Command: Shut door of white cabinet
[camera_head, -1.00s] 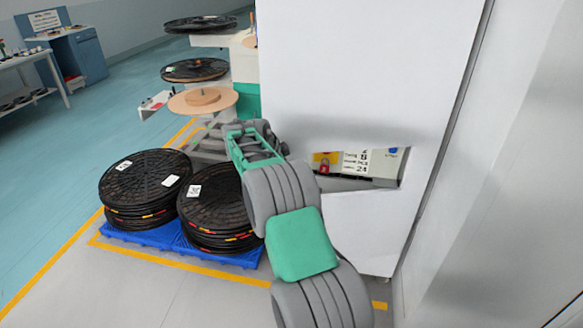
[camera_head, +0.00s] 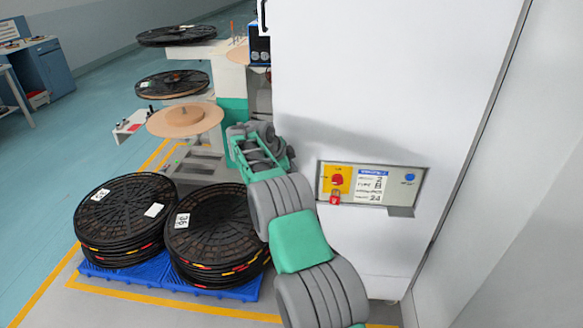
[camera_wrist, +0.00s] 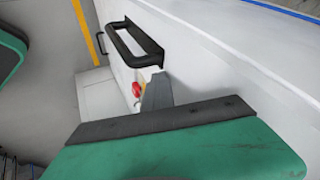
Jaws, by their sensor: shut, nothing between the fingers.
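The white cabinet's door (camera_head: 390,90) faces me as a tall white panel in the head view. Its control panel (camera_head: 370,185), with a red lock and blue button, sits in the door's cut-out, with a shadowed strip along its lower right edge. A black bar handle (camera_wrist: 135,45) shows on the cabinet in the wrist view. My gripper (camera_wrist: 157,95) is shut and empty, its grey tip close to the white front below the handle; I cannot tell if it touches. In the head view my arm's end lies at the door's left edge, and the fingertips cannot be made out.
Reels of black cable are stacked on a blue pallet (camera_head: 165,275) at left, close to my arm. A stand with a tan disc (camera_head: 185,121) is behind them. A white wall (camera_head: 500,220) is close on the right. Open floor lies at far left.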

